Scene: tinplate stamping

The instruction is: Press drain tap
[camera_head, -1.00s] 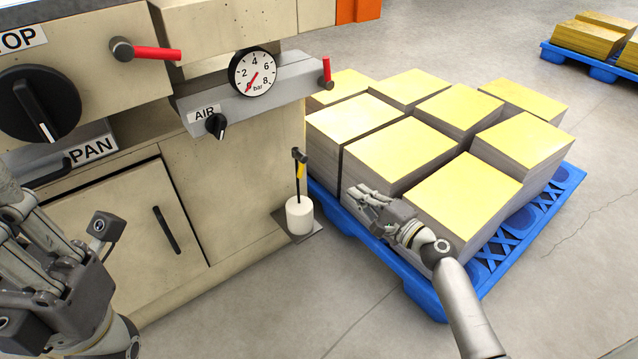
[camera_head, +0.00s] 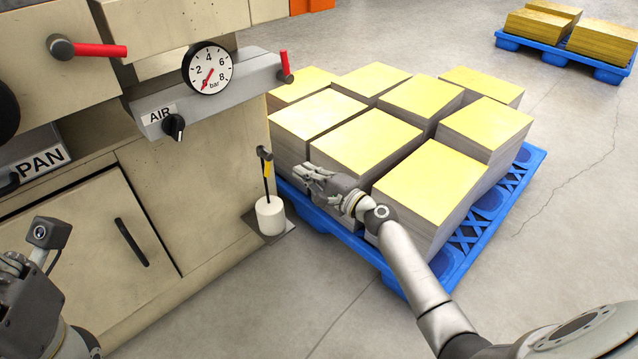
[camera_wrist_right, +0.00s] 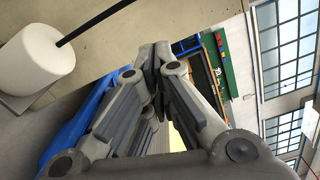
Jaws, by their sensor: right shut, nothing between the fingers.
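A small red lever (camera_head: 285,66) stands at the right end of the grey AIR panel (camera_head: 225,93). I cannot tell which of these is the drain tap. My right gripper (camera_head: 312,178) is shut and empty, right of the handle and apart from it, in front of the sheet stacks. In the right wrist view its fingers (camera_wrist_right: 152,62) meet, with the pot (camera_wrist_right: 38,57) at upper left. My left gripper (camera_head: 16,268) is partly cut off at lower left; its jaws are unclear.
Stacks of yellow-topped sheets (camera_head: 368,143) fill a blue pallet (camera_head: 458,262) beside my right arm. The machine has a pressure gauge (camera_head: 207,70), a black AIR knob (camera_head: 174,127) and a larger red lever (camera_head: 100,50). A second pallet (camera_head: 561,54) stands far right. Floor between is open.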

